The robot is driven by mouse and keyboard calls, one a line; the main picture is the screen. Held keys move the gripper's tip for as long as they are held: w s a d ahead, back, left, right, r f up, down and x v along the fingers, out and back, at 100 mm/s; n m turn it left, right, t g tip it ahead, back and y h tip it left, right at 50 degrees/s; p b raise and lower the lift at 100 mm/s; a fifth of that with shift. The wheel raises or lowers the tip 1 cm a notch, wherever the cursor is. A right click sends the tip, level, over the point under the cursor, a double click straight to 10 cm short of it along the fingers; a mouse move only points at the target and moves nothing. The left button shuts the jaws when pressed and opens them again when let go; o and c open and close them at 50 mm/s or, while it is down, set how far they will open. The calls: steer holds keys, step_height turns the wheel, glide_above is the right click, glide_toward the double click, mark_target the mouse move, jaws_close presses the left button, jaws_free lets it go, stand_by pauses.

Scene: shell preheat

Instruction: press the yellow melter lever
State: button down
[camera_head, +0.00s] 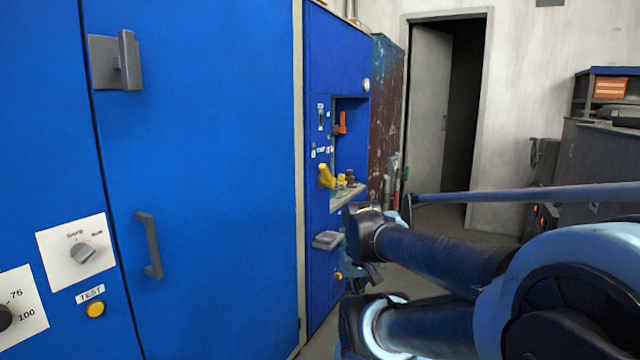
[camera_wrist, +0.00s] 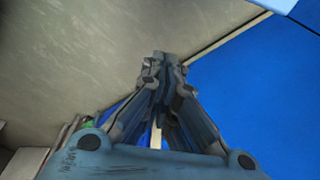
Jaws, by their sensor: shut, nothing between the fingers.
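A yellow lever (camera_head: 326,176) sticks out from the narrow blue panel (camera_head: 330,80) in the middle of the head view, left of a small recess. My arm reaches in from the right in the head view, and its end is low in front of that panel; the fingertips are hard to make out there. In the wrist view my gripper (camera_wrist: 163,60) is shut and empty, with its fingertips together. Blue panelling (camera_wrist: 260,90) fills the right of the wrist view. The yellow lever cannot be made out in the wrist view.
An orange lever (camera_head: 342,122) and small yellow parts sit in the recess. A grey ledge (camera_head: 327,240) juts out below the yellow lever. A large blue cabinet (camera_head: 210,180) with grey handles fills the left. A rusty cabinet (camera_head: 387,110) and a doorway stand behind.

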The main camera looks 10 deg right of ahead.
steer(key=w+d+r+n+t+h, duration=0.1)
steer(key=w+d+r+n+h, duration=0.1)
steer(key=w+r+n, duration=0.45)
steer(key=w+d+r+n+t+h, duration=0.1)
steer(key=w+d+n+t+h, duration=0.15)
steer(key=w, duration=0.75)
steer(key=w+d+r+n+t+h, duration=0.1)
steer(key=w+r+n+h, duration=0.3)
steer(key=w, duration=0.4)
steer(key=w+a+r+n+t, duration=0.2)
steer(key=w+a+n+t, duration=0.1)
steer(key=w+a+n, duration=0.4)
steer(key=w+a+r+n+t+h, duration=0.1)
steer(key=w+a+n+t, duration=0.3)
steer(key=w, duration=0.9)
steer(key=a+r+n, duration=0.1)
steer(key=a+n, duration=0.2)
steer(key=n, duration=0.1)
steer(key=shift+w+a+n, duration=0.2)
steer(key=shift+w+n, duration=0.05)
steer(key=shift+n, duration=0.05)
steer(key=shift+d+h, duration=0.1)
steer(key=shift+h, duration=0.15)
